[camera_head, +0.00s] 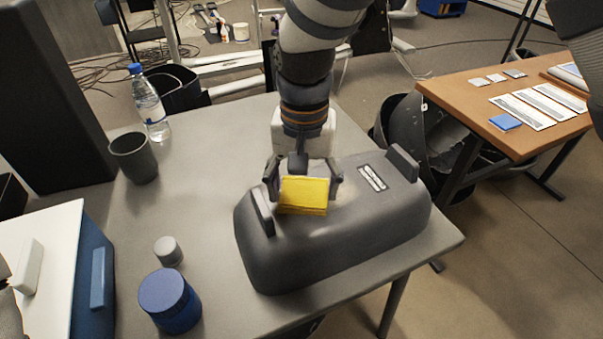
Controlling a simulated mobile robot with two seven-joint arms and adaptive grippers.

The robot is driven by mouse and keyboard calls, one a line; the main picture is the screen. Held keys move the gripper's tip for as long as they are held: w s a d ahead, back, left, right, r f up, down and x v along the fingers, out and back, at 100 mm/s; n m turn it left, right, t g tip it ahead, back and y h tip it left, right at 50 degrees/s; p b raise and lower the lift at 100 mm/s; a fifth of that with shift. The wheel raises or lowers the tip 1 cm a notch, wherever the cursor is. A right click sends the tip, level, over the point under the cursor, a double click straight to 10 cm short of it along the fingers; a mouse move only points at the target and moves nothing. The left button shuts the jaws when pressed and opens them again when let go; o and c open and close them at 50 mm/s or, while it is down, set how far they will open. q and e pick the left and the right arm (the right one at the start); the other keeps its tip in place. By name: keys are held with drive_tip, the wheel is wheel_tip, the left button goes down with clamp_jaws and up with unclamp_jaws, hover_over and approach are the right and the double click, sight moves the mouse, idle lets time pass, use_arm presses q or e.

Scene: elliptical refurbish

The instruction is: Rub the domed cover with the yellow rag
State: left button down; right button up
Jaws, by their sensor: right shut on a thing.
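The domed cover (345,230) is a dark grey, rounded shell lying on the grey table. It has a raised handle at each end and a small label on top. My right gripper (304,188) comes down from the top of the view and is shut on the yellow rag (304,196), a folded block between its fingers. The rag is over the left half of the cover's top, beside the left handle, and looks to be against the surface. The rag hides its own underside, so the contact is not fully clear. My left gripper is not in view.
On the grey table (215,235) are a water bottle (149,104), a dark cup (134,158), a small grey cylinder (168,251) and a blue jar (170,300). A blue box with white lid (50,250) is at left. An orange-topped table (480,110) stands at right.

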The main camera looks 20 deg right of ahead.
sight(321, 186)
drive_tip(key=d, duration=0.3)
drive_tip(key=shift+w+d+f, duration=0.1)
drive_tip(key=shift+w+d, duration=0.15)
drive_tip(key=shift+d, duration=1.6)
drive_tip(key=shift+w+d, duration=0.15)
drive_tip(key=shift+d, duration=1.55)
drive_tip(key=shift+s, duration=0.15)
drive_tip(key=shift+s+a, duration=0.15)
drive_tip(key=shift+a, duration=0.85)
drive_tip(key=shift+s+a, duration=0.1)
drive_tip(key=shift+a, duration=0.9)
drive_tip(key=shift+s+a, duration=0.15)
drive_tip(key=shift+a, duration=1.5)
drive_tip(key=shift+s+a, duration=0.1)
drive_tip(key=shift+a, duration=1.55)
drive_tip(key=shift+w+d, duration=0.15)
drive_tip(key=shift+d, duration=1.6)
drive_tip(key=shift+w+d, duration=0.15)
drive_tip(key=shift+d, duration=1.65)
drive_tip(key=shift+w+d, duration=0.15)
drive_tip(key=shift+d, duration=1.6)
wheel_tip(321, 186, up, 6)
drive_tip(key=shift+r, duration=0.25)
drive_tip(key=shift+r, duration=1.4)
